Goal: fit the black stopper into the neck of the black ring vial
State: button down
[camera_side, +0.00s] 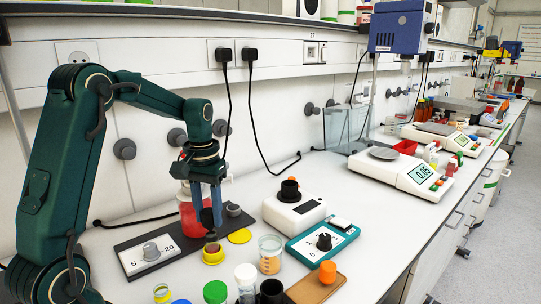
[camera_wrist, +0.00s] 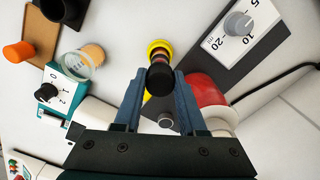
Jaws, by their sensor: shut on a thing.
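My gripper (camera_side: 206,222) points down above the bench. In the wrist view my gripper (camera_wrist: 160,76) is shut on the black stopper (camera_wrist: 159,80), which sits between the fingertips. In the side view the fingers mostly hide the stopper. A yellow-ringed vial (camera_side: 213,254) stands just below the fingers; in the wrist view its yellow ring (camera_wrist: 158,46) shows beyond the stopper, with dark and reddish parts. I cannot tell whether they touch. A black, open-looking cylinder (camera_side: 271,292) stands at the front; I cannot tell whether it is the black ring vial.
A red-and-white container (camera_side: 190,213) stands close behind my gripper. A grey-knobbed device (camera_side: 150,250) is left. A beaker with orange contents (camera_side: 270,255), a teal device (camera_side: 322,242) and an orange stopper (camera_side: 327,272) are right. A green-capped vial (camera_side: 215,292) stands in front.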

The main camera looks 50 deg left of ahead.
jog(key=shift+f, duration=1.05)
dwell(0.4)
jog(key=shift+c, duration=2)
grip_release()
